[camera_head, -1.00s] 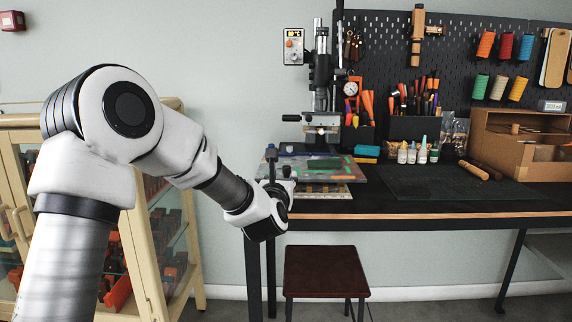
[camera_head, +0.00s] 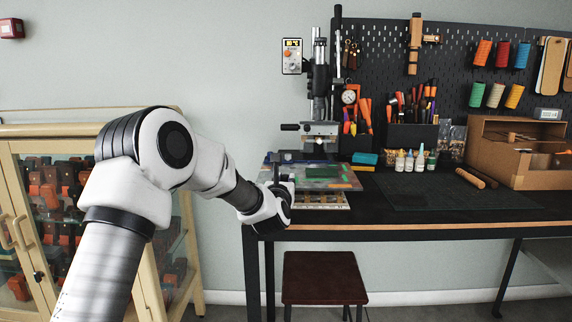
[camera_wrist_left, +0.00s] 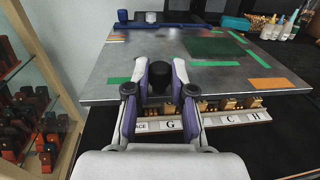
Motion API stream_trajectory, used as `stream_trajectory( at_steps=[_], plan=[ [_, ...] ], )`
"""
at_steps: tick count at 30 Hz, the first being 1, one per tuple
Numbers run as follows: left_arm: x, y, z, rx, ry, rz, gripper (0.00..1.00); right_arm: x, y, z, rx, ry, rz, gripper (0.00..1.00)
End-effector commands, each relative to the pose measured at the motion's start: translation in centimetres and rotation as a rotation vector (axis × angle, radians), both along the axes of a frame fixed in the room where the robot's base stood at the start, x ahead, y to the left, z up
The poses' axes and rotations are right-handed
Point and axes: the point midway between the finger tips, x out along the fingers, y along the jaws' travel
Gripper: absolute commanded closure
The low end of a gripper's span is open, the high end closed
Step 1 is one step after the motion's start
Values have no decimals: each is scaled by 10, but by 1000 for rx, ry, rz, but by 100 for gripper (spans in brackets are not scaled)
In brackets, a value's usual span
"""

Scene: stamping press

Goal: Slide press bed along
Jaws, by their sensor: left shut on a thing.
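The press bed (camera_head: 345,186) is a flat grey metal plate with green and orange patches, below the stamping press (camera_head: 320,100) at the left end of the bench. It also fills the middle of the left wrist view (camera_wrist_left: 115,86). My left gripper (camera_head: 284,186) is at the bed's near left edge. In the left wrist view my left gripper (camera_wrist_left: 160,78) is shut on a black upright knob (camera_wrist_left: 161,76) at that edge, one finger on each side. The knob's lower part is hidden. My right gripper is not in view.
A rack of brass letter stamps (camera_wrist_left: 225,104) with labels lies under the bed's near edge. A glass-fronted cabinet (camera_head: 80,128) stands left of the bench. A dark cutting mat (camera_head: 450,192), small bottles and a cardboard box (camera_head: 515,152) are to the right. A stool (camera_head: 322,278) stands below.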

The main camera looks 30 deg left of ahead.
Motion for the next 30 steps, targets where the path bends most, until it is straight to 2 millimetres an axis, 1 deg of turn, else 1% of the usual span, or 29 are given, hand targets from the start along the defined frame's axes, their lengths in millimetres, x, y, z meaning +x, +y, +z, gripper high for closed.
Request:
stream_trajectory(
  at_steps=[30],
  plan=[
    [61,38,0,-1,0,2,100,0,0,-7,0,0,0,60]
  ],
)
